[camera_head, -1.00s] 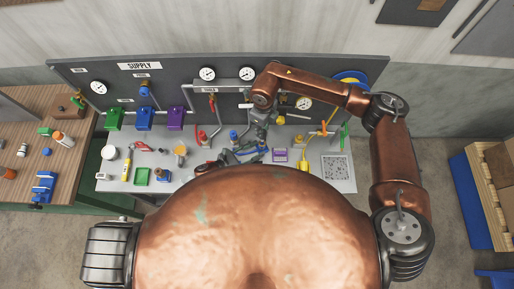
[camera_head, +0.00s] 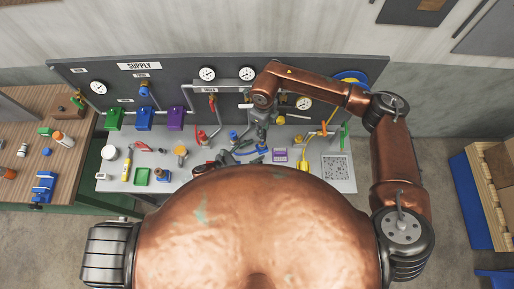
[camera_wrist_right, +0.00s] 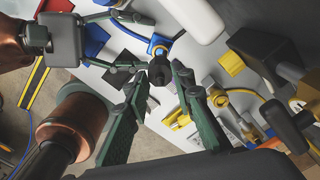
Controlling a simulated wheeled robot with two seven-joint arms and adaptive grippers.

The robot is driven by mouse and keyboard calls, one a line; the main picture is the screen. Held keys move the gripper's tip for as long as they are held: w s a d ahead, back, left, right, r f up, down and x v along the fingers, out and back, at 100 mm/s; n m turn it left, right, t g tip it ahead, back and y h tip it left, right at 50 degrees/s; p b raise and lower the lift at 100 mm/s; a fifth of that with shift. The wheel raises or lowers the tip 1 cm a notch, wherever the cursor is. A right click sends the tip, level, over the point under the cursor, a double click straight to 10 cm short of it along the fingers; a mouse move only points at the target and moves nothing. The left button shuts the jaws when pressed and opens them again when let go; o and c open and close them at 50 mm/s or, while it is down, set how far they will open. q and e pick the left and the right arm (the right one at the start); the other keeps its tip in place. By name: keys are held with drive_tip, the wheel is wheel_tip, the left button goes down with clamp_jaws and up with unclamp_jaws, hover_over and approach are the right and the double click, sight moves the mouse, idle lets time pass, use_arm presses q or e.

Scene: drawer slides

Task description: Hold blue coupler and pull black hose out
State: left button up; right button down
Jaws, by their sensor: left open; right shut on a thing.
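The blue coupler (camera_wrist_right: 158,44) shows in the right wrist view as a blue ring with a pale centre, just beyond the black hose end (camera_wrist_right: 159,72). My right gripper (camera_wrist_right: 158,76) has its dark green fingers shut on that black piece; the rest of the hose is hard to make out. My left gripper (camera_wrist_right: 150,42) comes in from the upper left with its fingers spread, one above and one below, beside the coupler. In the head view my right gripper (camera_head: 258,132) is over the bench and my left gripper (camera_head: 232,156) is just below it, partly hidden by my body.
The grey bench (camera_head: 338,184) carries a blue hose (camera_head: 252,152), a purple block (camera_head: 280,155), a yellow hose (camera_head: 303,155) and a grate (camera_head: 335,168). The supply panel (camera_head: 75,75) with gauges and pipes stands behind. A wooden side table (camera_head: 22,165) is at left.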

use_arm(q)
drive_tip(key=v, duration=1.1)
drive_tip(key=shift+r, duration=0.1)
drive_tip(key=shift+s+d, duration=0.1)
drive_tip(key=shift+s, duration=0.05)
use_arm(e)
drive_tip(key=shift+s, duration=0.1)
